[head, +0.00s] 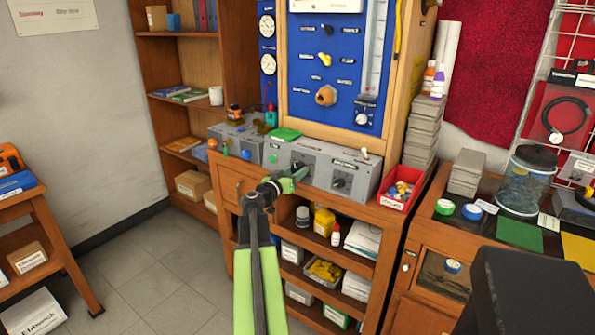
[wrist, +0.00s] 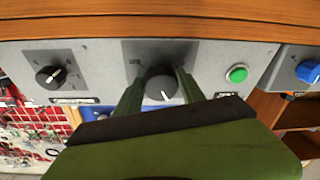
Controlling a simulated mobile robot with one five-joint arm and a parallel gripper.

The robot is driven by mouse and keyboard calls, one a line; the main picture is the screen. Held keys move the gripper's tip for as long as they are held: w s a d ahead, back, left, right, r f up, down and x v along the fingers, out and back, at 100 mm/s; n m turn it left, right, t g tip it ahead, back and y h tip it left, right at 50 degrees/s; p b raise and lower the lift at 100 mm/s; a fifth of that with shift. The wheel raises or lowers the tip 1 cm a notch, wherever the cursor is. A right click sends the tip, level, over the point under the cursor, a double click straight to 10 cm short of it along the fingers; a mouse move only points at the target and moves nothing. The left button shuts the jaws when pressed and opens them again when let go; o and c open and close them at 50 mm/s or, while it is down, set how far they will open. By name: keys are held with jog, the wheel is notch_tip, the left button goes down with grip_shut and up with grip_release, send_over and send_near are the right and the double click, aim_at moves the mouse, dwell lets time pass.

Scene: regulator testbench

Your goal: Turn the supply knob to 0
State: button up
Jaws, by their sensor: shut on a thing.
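A grey control box (head: 325,172) stands on the wooden bench. In the wrist view, a round black knob (wrist: 161,86) with a white pointer line sits between the two fingertips of my gripper (wrist: 160,88), which is shut on it. The pointer slants toward the lower right of that view. In the head view my gripper (head: 288,181) reaches the box front and hides most of this knob. The small panel lettering is too blurred to read, so I cannot tell which label or mark is 0.
A second black knob (head: 340,183) is on the same panel; it also shows in the wrist view (wrist: 50,77). A green button (wrist: 237,73) and a blue knob (wrist: 308,71) lie on the other side. A red bin (head: 402,188) stands right of the box.

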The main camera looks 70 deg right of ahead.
jog(key=n, duration=0.2)
jog(key=n+t+p, duration=0.1)
jog(key=n, duration=0.2)
jog(key=shift+s+a+r, duration=0.1)
jog(key=shift+s+r, duration=0.1)
jog(key=shift+s, duration=0.2)
jog(key=n+t+p, duration=0.1)
jog(key=n+p, duration=0.1)
jog(key=n, duration=0.4)
jog(key=shift+r+y, duration=0.15)
jog(key=shift+y, duration=0.25)
jog(key=n+t+y+p, duration=0.1)
jog(key=n+p, duration=0.1)
jog(key=n, duration=0.2)
jog(key=shift+n, duration=0.4)
jog(key=shift+n+y+p, duration=0.4)
jog(key=shift+n+p, duration=0.35)
jog(key=shift+n, duration=1.15)
jog(key=o, duration=1.4)
jog(key=shift+c, duration=0.2)
jog(key=shift+w+r+n, duration=0.1)
jog(key=shift+n, duration=0.2)
